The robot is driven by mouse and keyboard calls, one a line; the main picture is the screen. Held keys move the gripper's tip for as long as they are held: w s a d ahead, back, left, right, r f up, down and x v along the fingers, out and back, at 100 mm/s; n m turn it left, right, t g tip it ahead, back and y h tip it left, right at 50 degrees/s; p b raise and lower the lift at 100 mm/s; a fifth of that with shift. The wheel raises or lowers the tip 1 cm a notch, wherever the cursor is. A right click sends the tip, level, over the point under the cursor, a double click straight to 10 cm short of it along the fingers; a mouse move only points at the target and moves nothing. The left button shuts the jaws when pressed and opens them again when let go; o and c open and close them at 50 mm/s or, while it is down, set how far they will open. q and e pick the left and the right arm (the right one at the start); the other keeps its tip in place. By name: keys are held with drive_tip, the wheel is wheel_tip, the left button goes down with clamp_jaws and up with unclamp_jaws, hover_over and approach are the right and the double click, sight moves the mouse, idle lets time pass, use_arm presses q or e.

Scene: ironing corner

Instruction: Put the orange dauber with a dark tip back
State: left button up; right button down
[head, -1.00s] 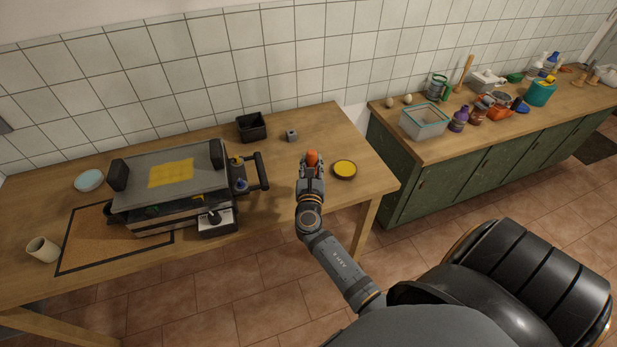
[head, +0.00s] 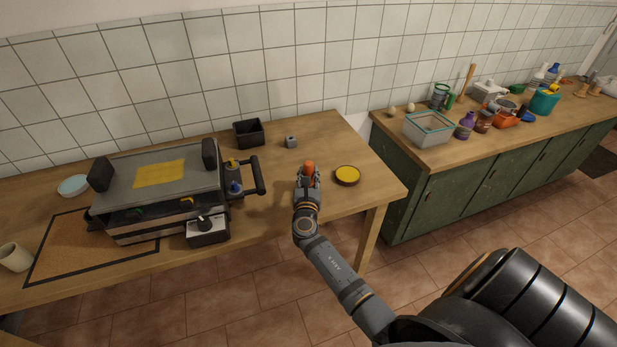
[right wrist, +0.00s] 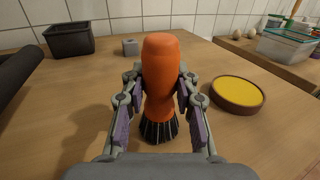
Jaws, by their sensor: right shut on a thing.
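The orange dauber (head: 309,167) is upright in my right gripper (head: 308,178). In the right wrist view the orange dauber (right wrist: 160,75) stands between the two fingers of the right gripper (right wrist: 159,95), its dark bristle tip pointing down. The fingers press on its sides. Whether the tip touches the table cannot be told. A round dish with yellow content (head: 347,175) lies just right of the gripper, and shows in the right wrist view (right wrist: 238,93). A small grey block (head: 291,141) and a black open box (head: 249,133) stand behind. My left gripper is not in view.
A press-like machine (head: 160,190) with a yellow cloth on top and a side handle (head: 259,176) stands to the left of the gripper. A green cabinet counter (head: 480,180) on the right holds a clear bin (head: 428,129) and several bottles. Wood between box and dish is mostly clear.

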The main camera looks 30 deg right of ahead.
drive_tip(key=shift+f, duration=0.15)
drive_tip(key=c, duration=1)
unclamp_jaws()
drive_tip(key=b+v, duration=0.1)
drive_tip(key=v, duration=0.4)
drive_tip(key=b+v, duration=0.1)
drive_tip(key=v, duration=0.4)
drive_tip(key=shift+s+d+f, duration=0.1)
drive_tip(key=shift+s+d, duration=0.05)
drive_tip(key=shift+s, duration=0.25)
drive_tip(key=shift+d, duration=0.1)
